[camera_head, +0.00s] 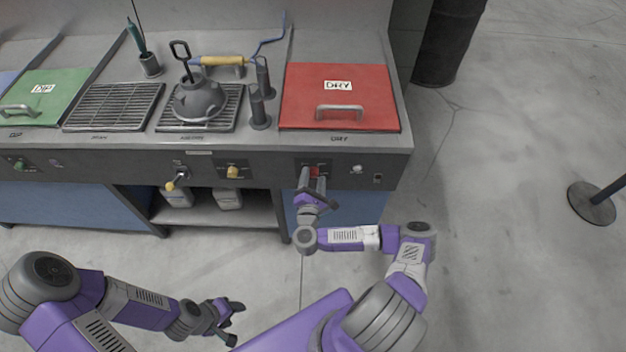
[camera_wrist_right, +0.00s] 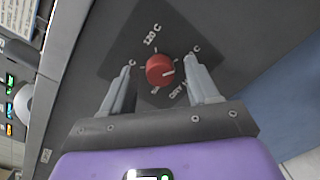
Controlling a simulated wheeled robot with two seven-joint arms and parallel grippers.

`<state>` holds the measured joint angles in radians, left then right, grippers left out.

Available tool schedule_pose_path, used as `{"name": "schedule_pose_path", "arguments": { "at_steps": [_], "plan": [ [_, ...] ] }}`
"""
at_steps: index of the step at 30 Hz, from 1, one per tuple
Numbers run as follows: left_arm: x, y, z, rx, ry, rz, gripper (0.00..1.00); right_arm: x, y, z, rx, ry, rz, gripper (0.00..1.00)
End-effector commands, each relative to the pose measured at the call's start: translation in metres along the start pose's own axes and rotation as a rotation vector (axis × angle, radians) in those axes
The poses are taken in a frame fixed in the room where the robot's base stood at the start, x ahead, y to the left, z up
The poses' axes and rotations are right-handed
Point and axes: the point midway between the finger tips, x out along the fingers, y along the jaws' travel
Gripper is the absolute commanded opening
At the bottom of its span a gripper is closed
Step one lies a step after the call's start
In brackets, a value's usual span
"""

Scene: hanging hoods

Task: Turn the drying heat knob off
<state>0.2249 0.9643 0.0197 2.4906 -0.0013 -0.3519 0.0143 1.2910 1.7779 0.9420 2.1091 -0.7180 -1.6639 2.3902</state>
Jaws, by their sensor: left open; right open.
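The red drying heat knob (camera_head: 314,172) is on the front panel below the red DRY lid. It also shows in the right wrist view (camera_wrist_right: 160,69) on a dark plate with temperature marks, one reading 120 C, and the word DRY. Its white pointer line points to the right of the picture. My right gripper (camera_head: 313,177) is in front of the knob. In the wrist view its open fingers (camera_wrist_right: 163,78) stand on either side of the knob, with gaps visible. My left gripper (camera_head: 238,321) is open and empty, low over the floor, away from the bench.
The red DRY lid (camera_head: 375,85) with a handle is above the panel. A kettle-like pot (camera_head: 200,101) stands on a grate. A post base (camera_head: 591,203) stands at right; the floor between is clear.

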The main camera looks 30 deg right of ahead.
Motion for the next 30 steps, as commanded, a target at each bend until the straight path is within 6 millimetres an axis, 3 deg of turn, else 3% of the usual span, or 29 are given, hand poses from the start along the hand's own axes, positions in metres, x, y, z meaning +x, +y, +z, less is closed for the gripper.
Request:
{"name": "schedule_pose_path", "arguments": {
  "at_steps": [8, 18, 30],
  "plan": [
    [0.0000, 0.0000, 0.0000, 0.000, 0.000, 0.000, 0.53, 0.0011, 0.0004, -0.0003, 0.000, 0.002, 0.001, 0.57],
    [0.0000, 0.0000, 0.0000, 0.000, 0.000, 0.000, 0.53, 0.0007, 0.0003, -0.0004, -0.001, 0.002, 0.001, 0.05],
    [-0.0016, 0.0006, 0.0001, 0.000, 0.000, 0.000, 0.53, 0.0005, 0.0008, -0.0006, -0.079, -0.001, 0.004, 0.04]
  ]
}}
